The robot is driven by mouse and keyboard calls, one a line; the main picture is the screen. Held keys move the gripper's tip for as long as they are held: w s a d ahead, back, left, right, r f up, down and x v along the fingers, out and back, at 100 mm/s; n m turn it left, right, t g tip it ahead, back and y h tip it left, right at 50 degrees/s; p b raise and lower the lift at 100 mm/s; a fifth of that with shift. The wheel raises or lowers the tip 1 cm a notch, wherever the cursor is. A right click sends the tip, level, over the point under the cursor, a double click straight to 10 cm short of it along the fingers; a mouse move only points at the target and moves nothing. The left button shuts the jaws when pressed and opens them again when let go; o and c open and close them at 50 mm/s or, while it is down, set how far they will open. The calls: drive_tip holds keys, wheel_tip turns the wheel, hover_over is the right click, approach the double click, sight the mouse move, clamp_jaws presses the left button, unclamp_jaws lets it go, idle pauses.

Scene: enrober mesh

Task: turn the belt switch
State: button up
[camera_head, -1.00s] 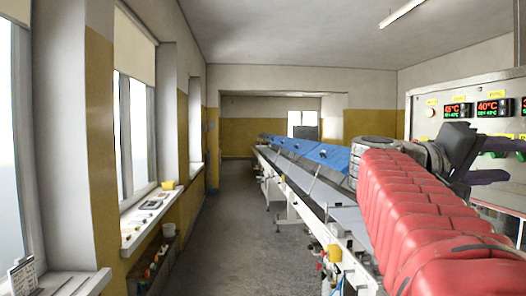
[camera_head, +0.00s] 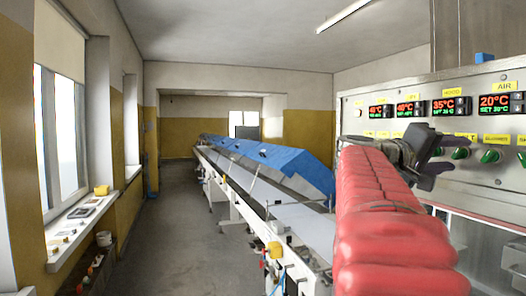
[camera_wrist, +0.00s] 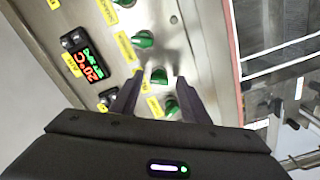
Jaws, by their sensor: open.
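The control panel (camera_head: 400,95) stands at the right in the head view and carries a row of green knobs. One green knob (camera_head: 490,156) shows to the right of my gripper (camera_head: 447,144); another (camera_head: 460,153) is close by it. In the wrist view, my gripper (camera_wrist: 157,98) is open, with its two dark fingers pointing at the panel. A green knob (camera_wrist: 159,76) lies between the fingertips in the picture, and another (camera_wrist: 172,107) shows nearer the palm. I cannot tell whether the fingers touch a knob. The yellow labels are too blurred to tell which knob is the belt switch.
Red digital displays (camera_head: 445,105) sit above the knobs. A long conveyor (camera_head: 300,220) with blue covers (camera_head: 270,158) runs away down the room. The floor (camera_head: 185,225) left of it is clear. A windowsill (camera_head: 75,220) with small items lines the left wall.

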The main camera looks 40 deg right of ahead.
drive_tip(key=shift+s+d, duration=0.15)
drive_tip(key=shift+d, duration=0.05)
drive_tip(key=shift+c, duration=0.4)
drive_tip(key=c, duration=0.9)
drive_tip(key=shift+a, duration=0.1)
drive_tip(key=shift+c, duration=0.4)
